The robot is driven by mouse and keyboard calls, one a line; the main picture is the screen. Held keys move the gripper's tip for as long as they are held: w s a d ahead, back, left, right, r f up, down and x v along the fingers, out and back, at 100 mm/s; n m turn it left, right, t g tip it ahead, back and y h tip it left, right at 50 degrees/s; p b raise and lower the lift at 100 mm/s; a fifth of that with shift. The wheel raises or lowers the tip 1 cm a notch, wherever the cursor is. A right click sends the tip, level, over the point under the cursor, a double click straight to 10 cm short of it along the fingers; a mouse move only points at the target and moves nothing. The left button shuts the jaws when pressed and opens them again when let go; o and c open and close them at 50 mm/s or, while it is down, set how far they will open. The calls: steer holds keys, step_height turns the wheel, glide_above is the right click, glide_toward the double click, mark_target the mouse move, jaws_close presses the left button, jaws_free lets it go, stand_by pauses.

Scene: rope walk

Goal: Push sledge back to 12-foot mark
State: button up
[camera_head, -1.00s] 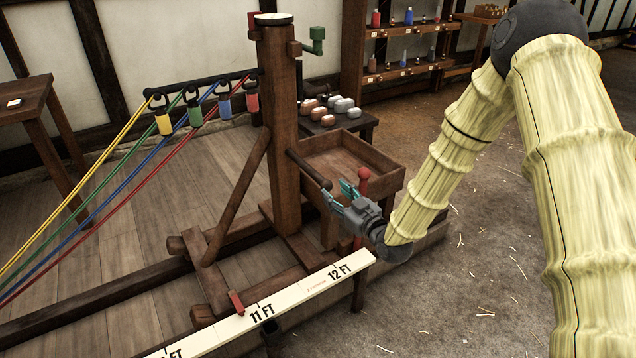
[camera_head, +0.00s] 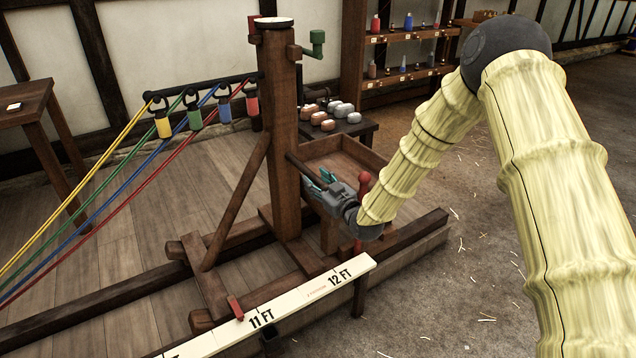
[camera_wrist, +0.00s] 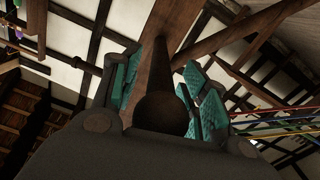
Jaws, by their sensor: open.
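The sledge is a dark wooden frame with an upright post (camera_head: 282,130) and a slanting brace, standing on the rails. Its red pointer (camera_head: 236,307) lies by the measuring board (camera_head: 300,300), just left of the "11 FT" label and well left of "12 FT". A dark push handle (camera_head: 298,163) sticks out of the post toward my arm. My gripper (camera_head: 320,182) is open at the handle's outer end. In the wrist view the handle (camera_wrist: 160,108), with its round end close to the palm, lies between the teal finger pads. Whether the pads touch it is unclear.
Yellow, green, blue and red strands run from hooks (camera_head: 205,92) on the post to the left. A wooden tray (camera_head: 368,152) and a red-knobbed lever (camera_head: 362,182) stand close to the gripper. The rail (camera_head: 415,228) continues clear to the right of the sledge.

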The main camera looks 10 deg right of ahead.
jaws_close()
